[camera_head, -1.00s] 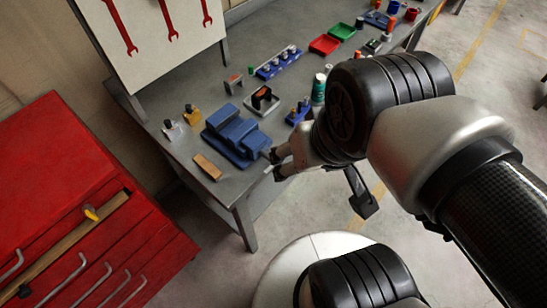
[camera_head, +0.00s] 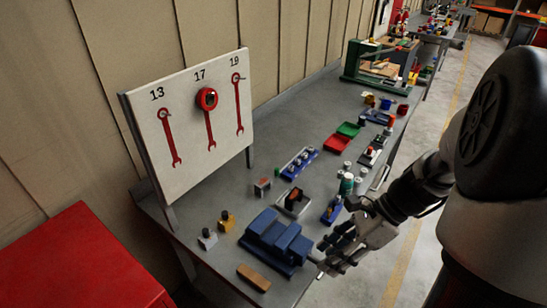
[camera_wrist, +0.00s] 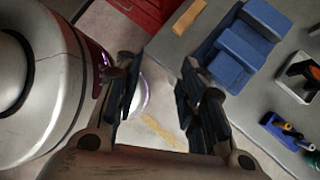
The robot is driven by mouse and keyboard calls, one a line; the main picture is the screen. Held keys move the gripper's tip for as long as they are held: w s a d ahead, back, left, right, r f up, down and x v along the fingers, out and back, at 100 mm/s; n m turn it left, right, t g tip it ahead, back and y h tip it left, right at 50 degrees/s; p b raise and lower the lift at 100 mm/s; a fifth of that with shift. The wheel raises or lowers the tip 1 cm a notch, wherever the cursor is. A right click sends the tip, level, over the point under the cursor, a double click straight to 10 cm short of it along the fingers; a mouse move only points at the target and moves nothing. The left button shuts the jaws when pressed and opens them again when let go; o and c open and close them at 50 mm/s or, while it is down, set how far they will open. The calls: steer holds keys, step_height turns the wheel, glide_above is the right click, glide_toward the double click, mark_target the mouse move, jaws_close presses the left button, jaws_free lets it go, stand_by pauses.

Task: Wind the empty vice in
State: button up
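The blue vice (camera_head: 272,242) sits on the grey bench near its front corner, and also shows in the wrist view (camera_wrist: 240,58). I see nothing held in its jaws; the width of their gap is unclear. My gripper (camera_head: 326,258) is beside the vice's front end, at the bench edge. The right finger is close to the vice's front end in the picture. The vice's handle is not clear; the fingers hide that part.
A wooden block (camera_head: 253,277) lies left of the vice. Yellow (camera_head: 226,221) and grey (camera_head: 207,239) small pieces stand behind it. A black-and-grey tray (camera_head: 293,202) and a blue holder (camera_head: 332,210) are nearby. A red cabinet (camera_head: 80,262) stands at left.

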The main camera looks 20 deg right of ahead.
steer(key=s+d+f+m+t+y, duration=0.3)
steer(key=d+f+m+t+y, duration=0.2)
steer(key=d+f+m, duration=0.6)
steer(key=m+t+h+b, duration=0.1)
steer(key=m+t, duration=0.7)
steer(key=m, duration=0.6)
glide_toward(314, 260)
steer(key=x, duration=0.2)
steer(key=b+x, duration=0.1)
steer(key=x, duration=0.2)
steer(key=b+x, duration=0.1)
steer(key=x, duration=0.1)
steer(key=shift+w+f, duration=0.25)
steer(key=shift+f, duration=0.1)
steer(key=shift+c, duration=0.3)
jaws_close()
